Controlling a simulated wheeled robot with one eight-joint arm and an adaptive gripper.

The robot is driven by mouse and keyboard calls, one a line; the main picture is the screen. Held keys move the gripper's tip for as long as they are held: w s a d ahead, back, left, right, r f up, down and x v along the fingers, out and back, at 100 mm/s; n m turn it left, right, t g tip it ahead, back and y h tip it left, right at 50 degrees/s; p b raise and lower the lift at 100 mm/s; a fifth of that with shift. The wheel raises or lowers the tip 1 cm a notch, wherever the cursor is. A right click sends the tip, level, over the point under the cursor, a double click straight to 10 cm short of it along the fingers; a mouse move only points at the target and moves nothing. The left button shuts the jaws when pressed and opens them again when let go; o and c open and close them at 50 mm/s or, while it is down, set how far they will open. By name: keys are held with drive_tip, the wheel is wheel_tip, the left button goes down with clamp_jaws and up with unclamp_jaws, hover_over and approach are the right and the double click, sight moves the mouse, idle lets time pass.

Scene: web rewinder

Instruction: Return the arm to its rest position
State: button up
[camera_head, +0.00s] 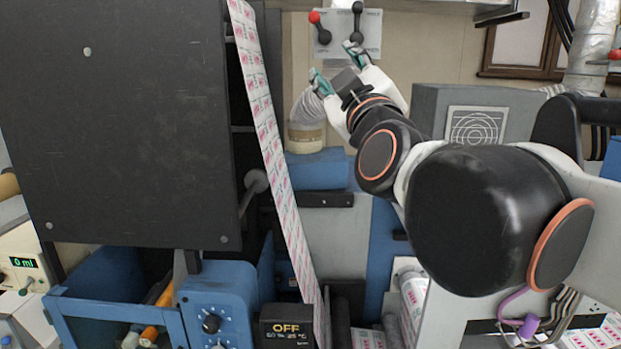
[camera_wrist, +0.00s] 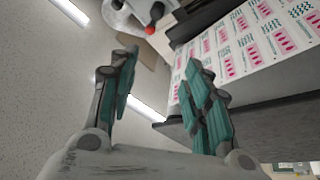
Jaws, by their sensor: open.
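My gripper (camera_head: 335,68) is raised in the upper middle of the head view, at the end of my arm, which reaches in from the right. Its teal-padded fingers are spread apart with nothing between them. In the wrist view the gripper (camera_wrist: 160,95) is also open and empty, with the ceiling behind it. The printed web (camera_wrist: 255,45) with pink marks shows to the right of the fingers there. In the head view the web (camera_head: 268,130) runs down to the left of my gripper, apart from it.
A panel with a red-knobbed lever and a black-knobbed lever (camera_head: 345,33) is on the wall behind my gripper. A large dark machine panel (camera_head: 115,120) fills the left. A grey box with a round grille (camera_head: 476,126) stands behind my arm.

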drive_tip(key=s+d+f+m+g+b, duration=0.1)
drive_tip(key=s+d+f+g+b, duration=0.3)
drive_tip(key=f, duration=1)
drive_tip(key=f+m+g+b, duration=0.1)
drive_tip(key=f+m+b, duration=0.1)
drive_tip(key=f+b, duration=0.8)
drive_tip(key=s+d+f+m+g+b, duration=0.1)
drive_tip(key=s+d+f+g+b, duration=0.15)
drive_tip(key=f, duration=1.45)
drive_tip(key=s+d+f+m+g+h+b, duration=0.1)
drive_tip(key=s+d+f+m+g+b, duration=0.1)
drive_tip(key=f, duration=0.8)
drive_tip(key=s+d+f+m+g+h+b, duration=0.1)
drive_tip(key=s+d+f+b, duration=0.3)
drive_tip(key=f, duration=0.6)
drive_tip(key=s+d+f+m+g+h+b, duration=0.1)
drive_tip(key=s+d+f+m+g+b, duration=0.1)
drive_tip(key=s+f, duration=0.5)
wheel_tip(320, 180, down, 4)
drive_tip(key=m+g+b, duration=0.1)
drive_tip(key=g+b, duration=0.1)
drive_tip(key=b, duration=0.1)
drive_tip(key=shift+d+r+h+b, duration=0.25)
drive_tip(key=shift+d+h+b, duration=0.1)
drive_tip(key=shift+d+h, duration=0.05)
